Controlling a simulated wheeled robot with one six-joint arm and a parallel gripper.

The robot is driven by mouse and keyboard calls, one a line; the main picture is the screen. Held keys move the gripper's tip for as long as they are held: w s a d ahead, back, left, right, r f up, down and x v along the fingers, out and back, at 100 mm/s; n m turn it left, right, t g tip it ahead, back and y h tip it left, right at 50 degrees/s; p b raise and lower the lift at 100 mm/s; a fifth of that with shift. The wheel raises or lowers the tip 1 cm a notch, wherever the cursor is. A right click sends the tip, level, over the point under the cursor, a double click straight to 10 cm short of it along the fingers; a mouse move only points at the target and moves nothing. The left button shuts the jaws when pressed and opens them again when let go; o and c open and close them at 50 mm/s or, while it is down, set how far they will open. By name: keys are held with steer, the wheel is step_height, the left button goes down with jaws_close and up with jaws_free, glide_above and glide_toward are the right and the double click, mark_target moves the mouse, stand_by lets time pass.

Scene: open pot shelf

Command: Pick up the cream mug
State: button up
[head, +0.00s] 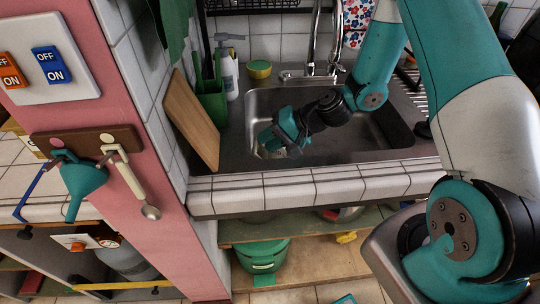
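My gripper (277,145) reaches down into the left part of the steel sink (395,125), with its fingers low near the basin's left front corner. A small pale patch shows around the fingertips, but it is too small and too covered to tell what it is. I cannot make out a cream mug clearly anywhere in the head view. The gripper's own body hides much of the space between and below its fingers. Whether the fingers are open or shut does not show.
A tiled counter edge (318,188) runs in front of the sink. The faucet (313,50) rises behind. A green lidded bucket (262,258) stands on the shelf below.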

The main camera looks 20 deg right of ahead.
mark_target(262, 154)
steer(key=shift+x, duration=1.25)
jaws_close()
steer(key=shift+r, duration=0.1)
step_height(262, 154, up, 20)
